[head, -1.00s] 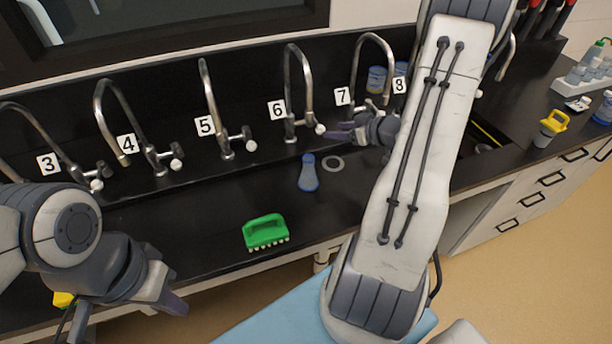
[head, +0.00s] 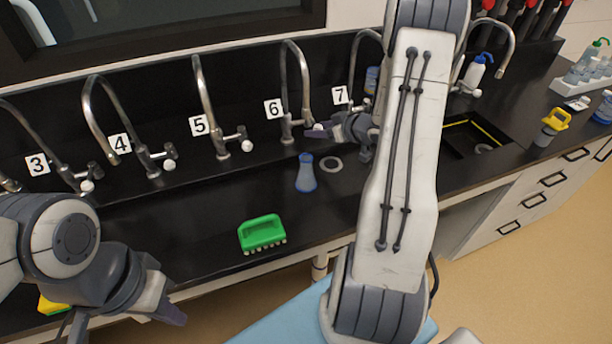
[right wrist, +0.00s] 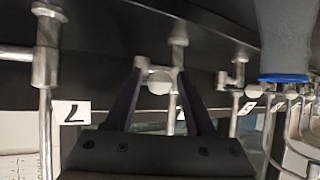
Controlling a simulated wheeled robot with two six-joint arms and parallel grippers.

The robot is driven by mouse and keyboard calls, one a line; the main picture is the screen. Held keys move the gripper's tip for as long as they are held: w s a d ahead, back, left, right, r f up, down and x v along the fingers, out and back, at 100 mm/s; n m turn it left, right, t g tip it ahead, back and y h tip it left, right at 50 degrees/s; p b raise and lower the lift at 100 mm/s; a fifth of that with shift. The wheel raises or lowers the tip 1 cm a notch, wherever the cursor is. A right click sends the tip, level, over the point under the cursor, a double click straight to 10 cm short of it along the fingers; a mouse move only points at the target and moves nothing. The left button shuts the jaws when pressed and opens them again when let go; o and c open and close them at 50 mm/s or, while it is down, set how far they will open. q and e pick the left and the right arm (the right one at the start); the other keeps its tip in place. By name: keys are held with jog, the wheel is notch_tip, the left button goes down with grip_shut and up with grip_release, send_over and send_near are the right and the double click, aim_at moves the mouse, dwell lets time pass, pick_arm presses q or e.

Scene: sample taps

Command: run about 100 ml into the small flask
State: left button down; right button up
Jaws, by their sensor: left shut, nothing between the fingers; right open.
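The small flask (head: 306,175), bluish and clear, stands upright on the black counter in front of tap 6 (head: 290,85). A blue-rimmed grey vessel (right wrist: 285,45) at the upper right of the right wrist view may be this flask. My right gripper (head: 322,132) is open at tap 6's white knob. In the right wrist view the knob (right wrist: 159,82) shows between its spread fingers; contact cannot be told. My left gripper (head: 172,305) is shut and empty, low at the left, off the counter's front edge.
A grey ring (head: 330,164) lies right of the flask. Tap 5 (head: 205,100) is left of tap 6, tap 7 (head: 355,65) right. A sink (head: 470,135) is at right. My right arm hides some counter.

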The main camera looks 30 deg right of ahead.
jog(key=p+v, duration=0.4)
jog(key=v, duration=0.2)
jog(key=shift+s+r, duration=0.2)
jog(key=shift+r, duration=0.1)
jog(key=shift+s+d+r+p, duration=0.1)
jog(key=shift+s+p, duration=0.15)
jog(key=shift+s, duration=0.1)
jog(key=shift+s+d+r+p, duration=0.1)
jog(key=shift+s+p, duration=0.15)
jog(key=shift+s, duration=0.1)
